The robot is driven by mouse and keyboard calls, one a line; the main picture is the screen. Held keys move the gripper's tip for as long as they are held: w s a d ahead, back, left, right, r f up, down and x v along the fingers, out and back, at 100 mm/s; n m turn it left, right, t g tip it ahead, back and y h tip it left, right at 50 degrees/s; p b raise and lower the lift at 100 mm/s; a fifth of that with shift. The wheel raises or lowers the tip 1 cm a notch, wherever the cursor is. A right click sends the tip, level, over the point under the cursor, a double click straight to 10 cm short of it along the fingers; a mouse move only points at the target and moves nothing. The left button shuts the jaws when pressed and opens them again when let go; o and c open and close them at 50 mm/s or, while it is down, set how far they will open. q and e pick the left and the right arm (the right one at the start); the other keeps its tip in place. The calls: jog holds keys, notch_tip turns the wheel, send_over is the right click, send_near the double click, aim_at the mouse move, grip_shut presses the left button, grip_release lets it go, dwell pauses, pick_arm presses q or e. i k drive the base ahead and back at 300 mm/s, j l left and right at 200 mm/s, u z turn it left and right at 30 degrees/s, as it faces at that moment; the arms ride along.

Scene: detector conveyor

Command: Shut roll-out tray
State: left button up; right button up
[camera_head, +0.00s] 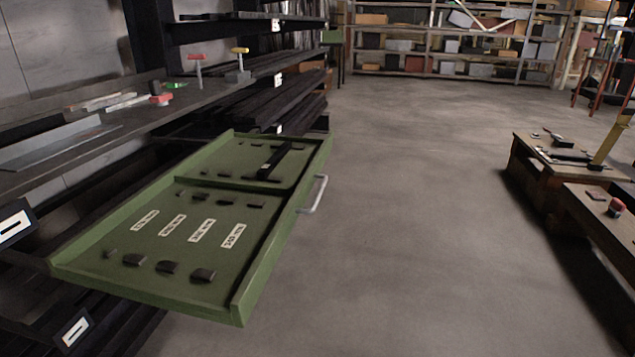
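The green roll-out tray (268,254) is pulled out from the dark rack on the left, reaching over the floor. It has low walls, a divider across it, several small dark blocks and white labels on its bed. A black bar-like piece lies in its far section. A pale metal handle (318,196) is fixed on its right-hand outer side. Neither of my grippers shows in the head view, and nothing is touching the tray or its handle.
A grey shelf (215,92) with small tools runs above the tray. The rack (290,107) continues behind. A wooden workbench (520,160) stands at the right. The concrete floor (430,230) between tray and bench is clear. Loaded shelves (430,52) line the back.

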aim_at(204, 239)
jog(key=i+j, duration=0.1)
jog(key=i, duration=0.6)
jog(key=i+j, duration=0.15)
jog(key=i, duration=0.55)
jog(key=i+j, duration=0.1)
jog(key=i, duration=0.6)
